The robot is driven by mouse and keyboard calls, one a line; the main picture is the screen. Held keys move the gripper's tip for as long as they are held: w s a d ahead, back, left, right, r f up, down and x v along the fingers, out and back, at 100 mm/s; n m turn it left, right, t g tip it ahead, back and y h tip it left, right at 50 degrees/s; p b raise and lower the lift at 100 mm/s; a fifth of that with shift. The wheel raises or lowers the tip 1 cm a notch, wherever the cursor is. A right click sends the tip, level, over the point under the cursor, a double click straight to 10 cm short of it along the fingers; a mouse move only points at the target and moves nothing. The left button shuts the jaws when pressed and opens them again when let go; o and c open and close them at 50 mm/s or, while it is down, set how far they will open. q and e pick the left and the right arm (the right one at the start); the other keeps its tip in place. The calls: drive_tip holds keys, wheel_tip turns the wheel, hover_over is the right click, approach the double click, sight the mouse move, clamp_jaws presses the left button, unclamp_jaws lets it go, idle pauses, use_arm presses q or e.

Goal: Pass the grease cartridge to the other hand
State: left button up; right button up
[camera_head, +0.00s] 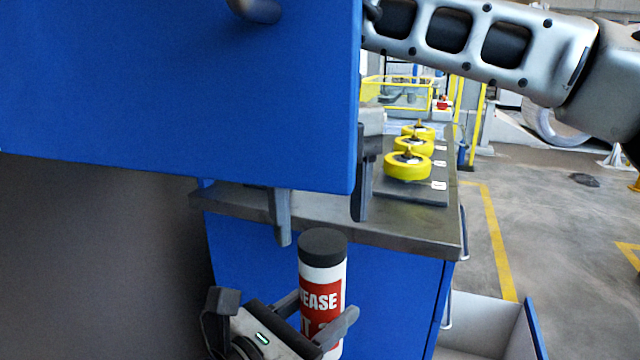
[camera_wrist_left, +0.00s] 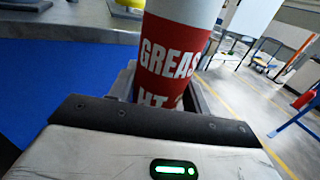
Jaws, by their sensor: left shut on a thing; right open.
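The grease cartridge (camera_head: 322,272) is a white tube with a black cap and a red label. It stands nearly upright in my left gripper (camera_head: 318,325), which is shut on its lower part. Its label also shows between the fingers in the left wrist view (camera_wrist_left: 172,62). My right gripper (camera_head: 321,230) is open, with its two fingers pointing down above the cartridge, one on either side of its cap in the picture. The rest of that gripper is hidden behind a blue panel. I see no contact between the right fingers and the cartridge.
The blue panel (camera_head: 180,90) fills the upper left, close to the camera. Behind the cartridge is a blue cabinet with a grey worktop (camera_head: 420,232). Three yellow round parts (camera_head: 407,168) sit on a dark mat (camera_head: 420,192) there. Open floor (camera_head: 560,220) lies to the right.

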sight(322, 276)
use_arm(q)
drive_tip(key=shift+r, duration=0.1)
use_arm(e)
wheel_tip(322, 276, down, 9)
drive_tip(key=shift+f, duration=0.1)
idle(0.3)
drive_tip(key=c, duration=1)
use_arm(q)
drive_tip(key=o, duration=0.9)
use_arm(e)
drive_tip(key=c, duration=0.4)
use_arm(q)
drive_tip(key=o, duration=0.5)
